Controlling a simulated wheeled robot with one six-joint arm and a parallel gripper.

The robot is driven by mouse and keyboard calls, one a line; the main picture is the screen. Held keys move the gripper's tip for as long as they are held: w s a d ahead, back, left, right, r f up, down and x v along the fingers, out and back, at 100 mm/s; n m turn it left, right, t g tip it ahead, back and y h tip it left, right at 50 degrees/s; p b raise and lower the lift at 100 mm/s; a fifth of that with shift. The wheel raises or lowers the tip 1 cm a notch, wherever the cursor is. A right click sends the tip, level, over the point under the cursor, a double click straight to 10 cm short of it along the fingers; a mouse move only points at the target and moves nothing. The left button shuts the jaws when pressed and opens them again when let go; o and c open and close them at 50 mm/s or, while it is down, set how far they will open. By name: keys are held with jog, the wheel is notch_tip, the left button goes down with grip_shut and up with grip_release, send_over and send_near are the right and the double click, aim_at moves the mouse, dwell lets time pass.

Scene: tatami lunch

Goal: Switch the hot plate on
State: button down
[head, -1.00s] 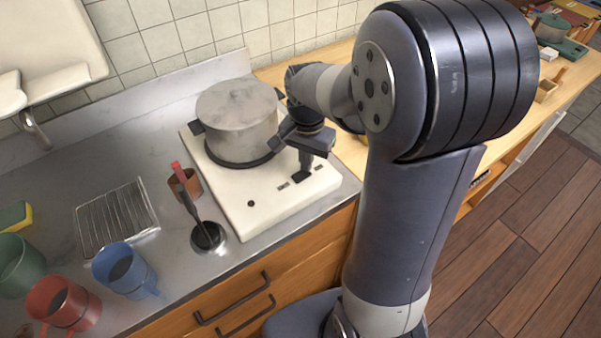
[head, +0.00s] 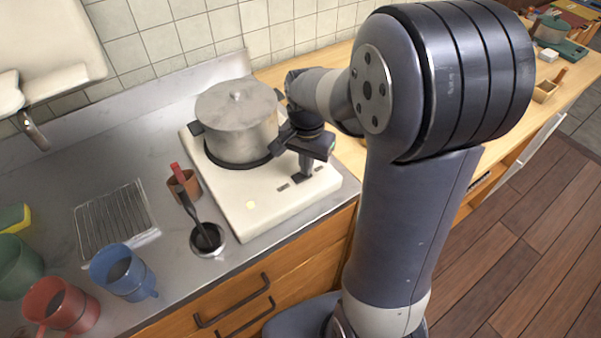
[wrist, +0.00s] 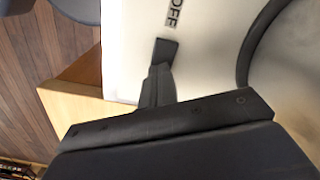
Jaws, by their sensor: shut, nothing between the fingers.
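The hot plate (head: 225,195) is a cream slab on the counter, with a grey lidded pot (head: 238,125) on its dark burner. My gripper (head: 304,172) is shut and empty, pointing down at the right part of the hot plate's front strip. In the wrist view my gripper's fingertips (wrist: 158,72) are at a dark switch (wrist: 166,50) beside the printed OFF label (wrist: 173,12). They look to be touching or just over it; the fingers hide part of the switch.
The pot stands close to my gripper. A brown holder (head: 187,186) and a black-handled tool in a round cup (head: 208,240) stand left of the hot plate. A wire rack (head: 115,215) and blue (head: 124,273) and red (head: 62,305) mugs are farther left.

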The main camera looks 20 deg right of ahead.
jog(key=shift+r+p, duration=2.8)
jog(key=shift+r, duration=0.65)
jog(key=shift+f, duration=0.15)
notch_tip(320, 180, down, 7)
jog(key=b, duration=0.6)
jog(key=shift+r, duration=0.2)
